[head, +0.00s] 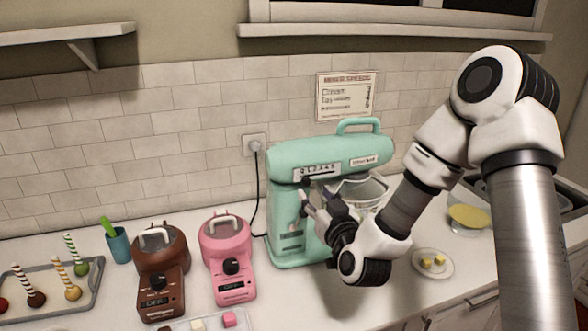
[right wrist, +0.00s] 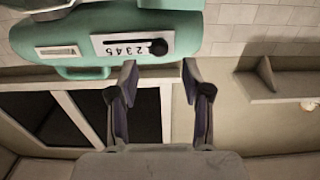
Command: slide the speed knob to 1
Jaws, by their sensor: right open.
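The mint-green stand mixer (head: 340,150) stands on the counter against the tiled wall. Its white speed scale (head: 317,170) is on the side of its head. In the right wrist view the picture is upside down; the black speed knob (right wrist: 158,46) sits at the right end of the scale (right wrist: 105,46), past the digit 2, and covers any digit under it. My right gripper (head: 314,197) is open and empty, just below the scale. In the right wrist view its fingertips (right wrist: 159,72) are on either side of the knob's line, apart from it. My left gripper is not in view.
A glass bowl (head: 362,190) is at the mixer, behind my right gripper. Pink (head: 229,255) and brown (head: 160,270) machines stand to the left. A small plate (head: 433,272) with yellow pieces lies right. A black cord (head: 257,190) runs to a wall socket.

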